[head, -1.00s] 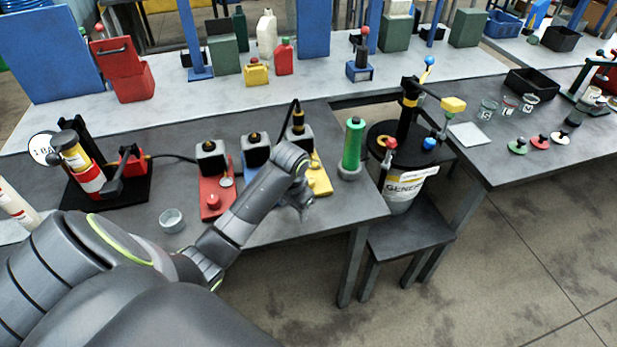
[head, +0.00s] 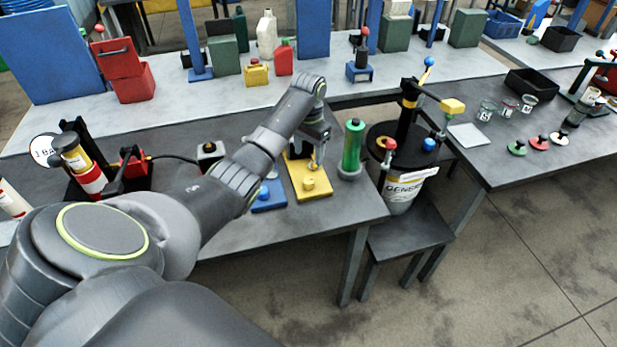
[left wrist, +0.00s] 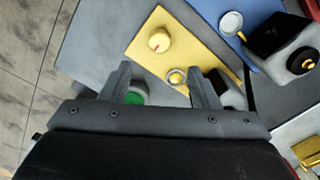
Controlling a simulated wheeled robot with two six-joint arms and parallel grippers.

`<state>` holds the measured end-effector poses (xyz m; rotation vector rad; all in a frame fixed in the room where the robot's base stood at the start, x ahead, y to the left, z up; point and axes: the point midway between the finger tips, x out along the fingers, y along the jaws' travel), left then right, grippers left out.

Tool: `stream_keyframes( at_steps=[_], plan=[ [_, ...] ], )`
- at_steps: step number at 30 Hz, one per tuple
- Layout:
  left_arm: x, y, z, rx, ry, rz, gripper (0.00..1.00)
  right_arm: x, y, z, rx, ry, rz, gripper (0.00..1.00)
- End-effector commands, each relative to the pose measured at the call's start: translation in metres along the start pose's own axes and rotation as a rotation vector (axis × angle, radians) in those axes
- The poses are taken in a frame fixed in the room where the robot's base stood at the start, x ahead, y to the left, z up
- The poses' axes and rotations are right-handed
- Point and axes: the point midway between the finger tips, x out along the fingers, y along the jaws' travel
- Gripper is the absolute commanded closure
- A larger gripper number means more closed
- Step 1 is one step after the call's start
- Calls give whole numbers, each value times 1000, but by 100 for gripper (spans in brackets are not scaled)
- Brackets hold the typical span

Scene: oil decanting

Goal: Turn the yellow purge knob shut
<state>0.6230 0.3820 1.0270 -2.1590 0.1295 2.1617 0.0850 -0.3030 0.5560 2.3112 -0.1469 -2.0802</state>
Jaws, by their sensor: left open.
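The yellow purge knob (head: 309,184) is a small round knob on the front part of a yellow base plate (head: 321,192). In the left wrist view the knob (left wrist: 159,41) carries a short red mark and lies just beyond the fingertips. My left gripper (head: 318,160) hangs over the rear of the yellow plate, pointing down. Its two fingers (left wrist: 158,72) are spread and nothing is held between them. My arm hides the rear of the yellow unit. My right gripper is in neither view.
A green cylinder (head: 352,148) stands close right of the yellow plate. A blue base plate (head: 270,196) lies to its left, partly behind my arm. A drum with a pump (head: 401,190) stands further right. The table front (head: 300,222) is clear.

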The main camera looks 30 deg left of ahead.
Motion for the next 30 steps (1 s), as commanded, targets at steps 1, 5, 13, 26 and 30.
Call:
stream_keyframes(
  at_steps=[1, 5, 13, 26, 30],
  plan=[
    [10, 1, 1, 0, -6, 3, 44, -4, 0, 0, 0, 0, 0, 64],
    [39, 1, 1, -1, -4, 2, 44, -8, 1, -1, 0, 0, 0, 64],
    [87, 1, 1, 1, -3, 1, 44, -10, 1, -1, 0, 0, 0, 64],
    [112, 0, 0, 1, 1, -1, 44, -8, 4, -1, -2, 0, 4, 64],
    [112, 0, 0, 1, 1, -1, 44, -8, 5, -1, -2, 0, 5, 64]
  ],
)
